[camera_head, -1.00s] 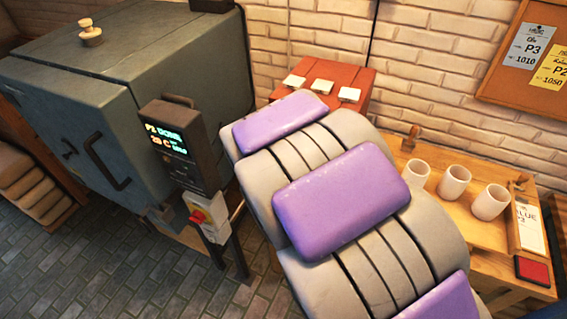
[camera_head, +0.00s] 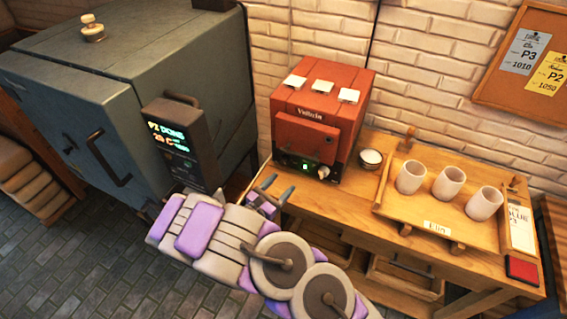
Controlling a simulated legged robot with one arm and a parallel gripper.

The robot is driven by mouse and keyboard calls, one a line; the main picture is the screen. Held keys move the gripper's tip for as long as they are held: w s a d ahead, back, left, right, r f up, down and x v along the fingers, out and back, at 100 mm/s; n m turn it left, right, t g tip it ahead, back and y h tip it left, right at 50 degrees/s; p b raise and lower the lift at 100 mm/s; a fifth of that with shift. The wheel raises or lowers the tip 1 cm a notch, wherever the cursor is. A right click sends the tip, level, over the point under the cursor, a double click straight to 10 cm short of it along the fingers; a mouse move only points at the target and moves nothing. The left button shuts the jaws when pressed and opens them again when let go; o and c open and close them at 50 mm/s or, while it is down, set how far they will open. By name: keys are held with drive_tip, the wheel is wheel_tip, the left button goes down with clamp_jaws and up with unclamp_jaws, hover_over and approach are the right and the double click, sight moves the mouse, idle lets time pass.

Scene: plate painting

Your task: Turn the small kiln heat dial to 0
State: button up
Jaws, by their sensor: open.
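The small red kiln (camera_head: 312,118) stands on the left end of the wooden bench against the brick wall. Its heat dial (camera_head: 323,172) is a small pale knob at the lower right of the black front panel, beside a green-lit display (camera_head: 305,166). The dial's setting is too small to read. My gripper (camera_head: 277,187) is open and empty, in front of and left of the small kiln's panel, apart from the dial. My arm spans the lower middle of the view.
A large grey kiln (camera_head: 110,85) with a lit control box (camera_head: 178,140) stands at left. On the bench are a small white bowl (camera_head: 371,158) and a wooden tray (camera_head: 410,228) with three pale cups (camera_head: 448,182). A red pad (camera_head: 522,268) lies at the bench's right end.

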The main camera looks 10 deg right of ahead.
drive_tip(key=a+f+n+t+y, duration=0.2)
drive_tip(key=a+f+n+y, duration=0.15)
drive_tip(key=a+f, duration=0.3)
drive_tip(key=b, duration=0.2)
approach(283, 163)
drive_tip(key=shift+t, duration=0.3)
drive_tip(key=x, duration=0.9)
drive_tip(key=shift+w+d+f, duration=0.1)
drive_tip(key=shift+d+f, duration=0.15)
drive_tip(key=shift+f, duration=0.15)
drive_tip(key=shift+w, duration=0.2)
drive_tip(key=shift+a, duration=0.15)
drive_tip(key=shift+c, duration=0.5)
drive_tip(key=shift+r, duration=0.1)
drive_tip(key=c, duration=0.9)
